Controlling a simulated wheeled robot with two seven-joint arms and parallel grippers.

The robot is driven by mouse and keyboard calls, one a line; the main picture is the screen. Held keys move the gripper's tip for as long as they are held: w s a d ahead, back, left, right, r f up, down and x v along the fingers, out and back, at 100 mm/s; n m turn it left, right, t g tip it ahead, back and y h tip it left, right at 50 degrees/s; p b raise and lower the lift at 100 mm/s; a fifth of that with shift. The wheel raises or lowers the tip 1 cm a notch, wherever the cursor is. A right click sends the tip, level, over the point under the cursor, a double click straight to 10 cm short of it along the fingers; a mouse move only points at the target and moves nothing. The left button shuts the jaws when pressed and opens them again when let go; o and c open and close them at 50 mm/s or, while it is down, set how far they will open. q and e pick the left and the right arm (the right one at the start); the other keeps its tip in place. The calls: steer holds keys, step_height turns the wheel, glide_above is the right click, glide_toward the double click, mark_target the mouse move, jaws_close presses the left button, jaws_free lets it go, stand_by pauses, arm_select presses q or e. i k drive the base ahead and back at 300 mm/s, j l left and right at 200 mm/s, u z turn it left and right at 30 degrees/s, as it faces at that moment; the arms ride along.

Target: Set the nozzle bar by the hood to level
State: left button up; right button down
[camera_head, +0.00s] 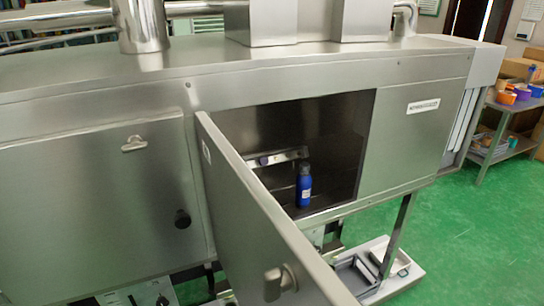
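The steel hood (70,210) fills the left and middle of the head view. Its hinged door (255,225) stands open and swings out toward me, showing a dark compartment. Inside, a short metal bar (285,157) with a dark round knob shows on the back wall above the door's edge; it looks like the nozzle bar. It slopes up to the right in the picture, but I cannot tell whether it is truly level. The open door may hide its left part. Neither of my grippers is in view.
A blue bottle (304,187) stands on the compartment floor in front of the bar's right side. The open door with its latch (279,282) juts into the foreground. A shelf (509,125) with tape rolls stands at right. Green floor (465,240) is clear at lower right.

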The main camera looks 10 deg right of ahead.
mark_target(303, 152)
steer(key=i+l, duration=0.1)
steer(key=l, duration=0.75)
steer(key=i+l, duration=0.1)
steer(key=l, duration=0.75)
steer(key=i+l, duration=0.1)
steer(key=l, duration=0.75)
steer(key=i+l+u, duration=0.1)
steer(key=l, duration=0.75)
